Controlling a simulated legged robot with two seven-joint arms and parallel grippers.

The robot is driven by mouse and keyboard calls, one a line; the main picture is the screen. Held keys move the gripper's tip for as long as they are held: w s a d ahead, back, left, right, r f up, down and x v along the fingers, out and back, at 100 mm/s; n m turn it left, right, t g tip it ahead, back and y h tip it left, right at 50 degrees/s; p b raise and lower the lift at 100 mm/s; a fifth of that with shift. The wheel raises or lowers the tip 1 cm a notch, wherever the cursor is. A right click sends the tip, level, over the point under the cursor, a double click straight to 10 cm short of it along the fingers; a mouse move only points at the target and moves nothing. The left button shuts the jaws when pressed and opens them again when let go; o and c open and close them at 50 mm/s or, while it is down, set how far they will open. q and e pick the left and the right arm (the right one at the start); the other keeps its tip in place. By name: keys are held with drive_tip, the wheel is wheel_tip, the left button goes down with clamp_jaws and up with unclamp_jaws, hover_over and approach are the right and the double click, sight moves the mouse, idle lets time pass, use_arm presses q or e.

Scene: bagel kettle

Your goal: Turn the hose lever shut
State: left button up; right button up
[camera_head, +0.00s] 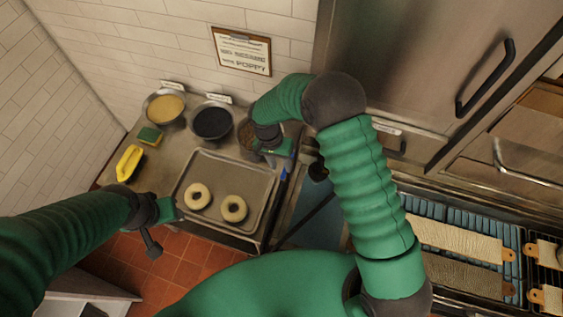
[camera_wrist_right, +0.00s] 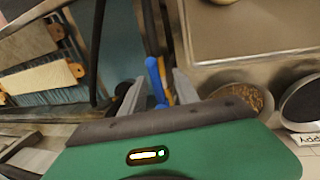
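A blue lever (camera_wrist_right: 156,78) shows in the right wrist view, with a yellow-orange strip beside it. My right gripper (camera_wrist_right: 160,88) is open, with its two grey fingers apart on either side of the lever; I cannot tell whether either finger touches it. In the head view my right gripper (camera_head: 279,157) is at the right edge of the counter, beside a small blue part (camera_head: 284,178); the hand hides much of this spot. My left gripper (camera_head: 166,211) is in front of the counter, at the left; its fingers are too small to read.
A metal tray (camera_head: 217,165) with two dough rings stands on the counter. Bowls of yellow (camera_head: 165,106), black (camera_head: 211,122) and brown (camera_head: 247,138) toppings stand behind it. A sponge (camera_head: 150,135) and a yellow brush (camera_head: 129,163) lie left. Boards (camera_head: 458,240) lie at the right.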

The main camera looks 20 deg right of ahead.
drive_tip(key=shift+s+f, duration=0.5)
drive_tip(key=shift+s, duration=0.25)
drive_tip(key=shift+s+d, duration=0.1)
drive_tip(key=shift+s, duration=0.05)
drive_tip(key=shift+d, duration=0.1)
drive_tip(key=shift+w+d+f, duration=0.15)
drive_tip(key=shift+w+f, duration=0.05)
drive_tip(key=shift+w, duration=0.25)
drive_tip(key=c, duration=0.7)
use_arm(q)
drive_tip(key=shift+s+d+r, duration=0.1)
drive_tip(key=shift+s+r, duration=0.35)
use_arm(e)
clamp_jaws()
drive_tip(key=shift+s, duration=0.1)
use_arm(q)
drive_tip(key=shift+w+d, duration=0.1)
use_arm(e)
drive_tip(key=shift+r, duration=0.1)
